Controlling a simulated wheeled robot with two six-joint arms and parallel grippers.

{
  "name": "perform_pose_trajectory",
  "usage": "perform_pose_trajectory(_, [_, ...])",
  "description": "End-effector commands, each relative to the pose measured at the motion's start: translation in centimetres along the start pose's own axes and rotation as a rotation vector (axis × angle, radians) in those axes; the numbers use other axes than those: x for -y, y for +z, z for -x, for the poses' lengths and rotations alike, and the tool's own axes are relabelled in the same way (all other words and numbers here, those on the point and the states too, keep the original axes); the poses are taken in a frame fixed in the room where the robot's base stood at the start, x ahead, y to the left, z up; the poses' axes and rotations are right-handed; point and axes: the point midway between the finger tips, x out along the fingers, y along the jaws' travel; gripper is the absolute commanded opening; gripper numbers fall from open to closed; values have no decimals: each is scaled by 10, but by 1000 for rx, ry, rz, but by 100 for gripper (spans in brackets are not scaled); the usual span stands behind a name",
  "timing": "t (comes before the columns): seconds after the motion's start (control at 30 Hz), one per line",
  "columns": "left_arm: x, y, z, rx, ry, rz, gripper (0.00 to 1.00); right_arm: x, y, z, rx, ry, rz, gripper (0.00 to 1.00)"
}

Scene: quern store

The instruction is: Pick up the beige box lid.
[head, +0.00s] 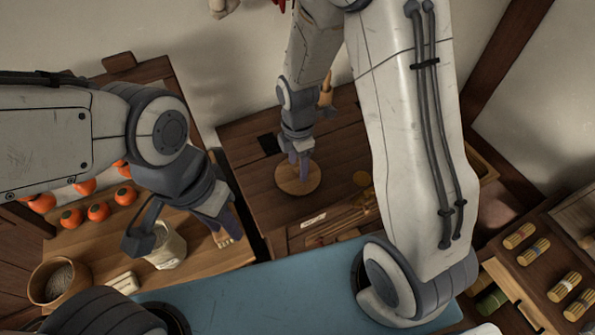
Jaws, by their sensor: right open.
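A flat round tan disc (290,186) lies on the dark wooden chest top in the middle; it looks like the beige box lid, though I cannot be sure. My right gripper (300,168) points down over this disc, open. Its fingers cover part of the disc, and I cannot tell whether they touch it. My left gripper (224,226) hangs low over the right edge of the left wooden table. A small pale object (222,239) shows by its fingertips; whether it is held is unclear.
The left table (205,257) bears several orange persimmons (97,212), a cream jar (168,250), a round wooden bowl (50,289) and a pale block (124,283). Thin sticks (345,222) and a white label lie on the chest's front part. Tied bundles (534,251) sit on the right shelf.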

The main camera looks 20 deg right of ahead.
Motion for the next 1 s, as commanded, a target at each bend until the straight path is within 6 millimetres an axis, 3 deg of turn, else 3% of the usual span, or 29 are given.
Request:
perform_pose_trajectory(0.23, [0,0,0,0,0,0,36,0,0,-2,0,1,-1,62])
perform_pose_trajectory(0.27, [0,0,0,0,0,0,36,0,0,-2,0,1,-1,55])
perform_pose_trajectory(0.4, [0,0,0,0,0,0,36,0,0,-2,0,1,-1,1])
perform_pose_trajectory(0.77, [0,0,0,0,0,0,36,0,0,-1,0,1,-1,0])
perform_pose_trajectory(1.0, [0,0,-7,0,0,1,36,-2,0,17,0,7,-1,0])
